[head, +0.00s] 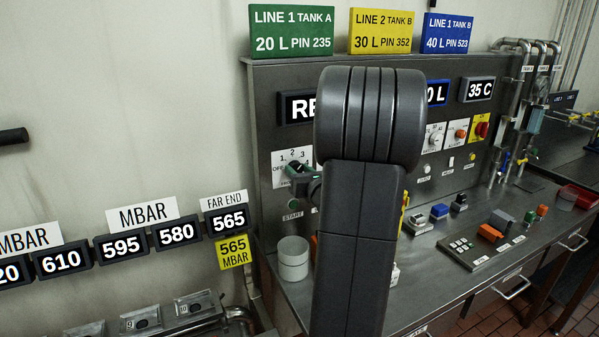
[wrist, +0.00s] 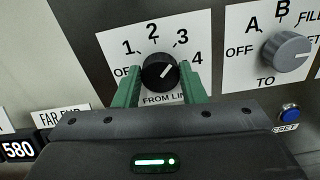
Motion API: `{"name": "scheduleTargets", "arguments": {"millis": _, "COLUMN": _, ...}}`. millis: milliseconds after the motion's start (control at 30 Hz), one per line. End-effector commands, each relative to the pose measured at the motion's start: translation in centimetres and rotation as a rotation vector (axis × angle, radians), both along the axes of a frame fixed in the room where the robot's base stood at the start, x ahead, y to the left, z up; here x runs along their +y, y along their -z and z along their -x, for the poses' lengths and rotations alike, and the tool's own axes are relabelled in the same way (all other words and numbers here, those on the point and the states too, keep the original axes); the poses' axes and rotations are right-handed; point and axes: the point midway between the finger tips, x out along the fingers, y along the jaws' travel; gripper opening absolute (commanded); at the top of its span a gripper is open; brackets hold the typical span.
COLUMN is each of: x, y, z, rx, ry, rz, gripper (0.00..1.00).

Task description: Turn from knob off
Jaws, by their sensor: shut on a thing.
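The black FROM LINE knob (wrist: 158,72) sits on a white label plate marked OFF, 1, 2, 3 and 4. In the head view, my gripper (head: 302,172) is at the FROM plate (head: 292,155) on the steel panel. There the knob is mostly hidden by the gripper, and my arm covers the panel's middle.
To the right in the wrist view are a grey TO knob (wrist: 286,50) and a blue RESET button (wrist: 289,113). A green START button (head: 294,204) is below the gripper. A white pot (head: 293,258) stands on the steel counter (head: 425,275). Pressure displays (head: 123,245) line the left wall.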

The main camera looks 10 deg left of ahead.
Motion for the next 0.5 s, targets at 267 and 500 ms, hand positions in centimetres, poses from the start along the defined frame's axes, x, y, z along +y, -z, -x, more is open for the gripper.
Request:
{"name": "scheduleTargets", "arguments": {"millis": 267, "x": 0.01, "y": 0.3, "z": 0.02, "rx": -0.032, "ry": 0.0, "rz": 0.045, "gripper": 0.14}}
{"name": "scheduleTargets", "arguments": {"millis": 500, "x": 0.1, "y": 0.63, "z": 0.07, "rx": -0.122, "ry": -0.001, "rz": 0.174, "gripper": 0.14}}
